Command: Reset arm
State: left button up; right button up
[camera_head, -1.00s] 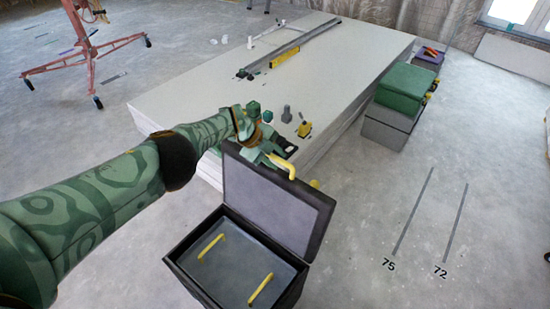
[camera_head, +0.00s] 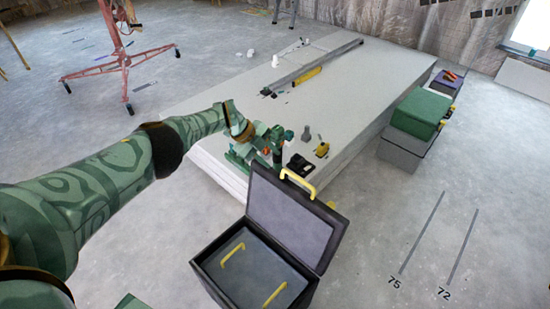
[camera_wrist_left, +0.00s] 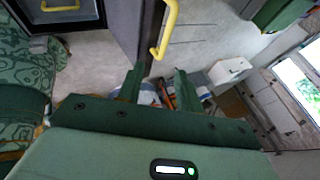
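My left arm comes in from the left with green patterned sleeving. My left gripper (camera_head: 250,152) is at the near edge of the white panel stack (camera_head: 350,95), just behind the raised lid of the black toolbox. In the left wrist view its two green fingers (camera_wrist_left: 158,84) stand apart with nothing held between them. A dark green and black tool (camera_head: 278,140) shows beside the gripper on the stack; I cannot tell if they touch.
The open toolbox (camera_head: 205,265) with yellow handles stands on the floor before the stack. A metal rail (camera_head: 315,65) and small tools lie on the stack. Green and grey cases (camera_head: 420,108) stand to its right. A red lift stand (camera_head: 120,50) is at back left.

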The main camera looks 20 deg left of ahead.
pick_arm(q)
jog(key=shift+a, duration=0.1)
dwell(0.5)
jog(key=w+d+r+t, duration=0.3)
jog(key=w+r+t, duration=0.1)
jog(key=w+t, duration=0.25)
jog(key=s+f+n+g+y, duration=0.1)
jog(key=s+f+n+y, duration=0.2)
jog(key=s+f+n, duration=0.75)
jog(key=s+f+n+g+y, duration=0.1)
jog(key=s+f+n+y, duration=0.2)
jog(key=s+f, duration=1.4)
jog(key=s+f+n+g, duration=0.1)
jog(key=s+f, duration=0.3)
jog(key=s, duration=1)
jog(key=s+d+f+n+g, duration=0.1)
jog(key=s+f+g, duration=0.3)
jog(key=s, duration=1)
jog(key=s+f+n+g, duration=0.2)
jog(key=s+f, duration=0.4)
jog(key=s, duration=0.8)
jog(key=shift+d+n+g, duration=0.25)
jog(key=shift+n+g, duration=0.1)
jog(key=shift+n, duration=0.4)
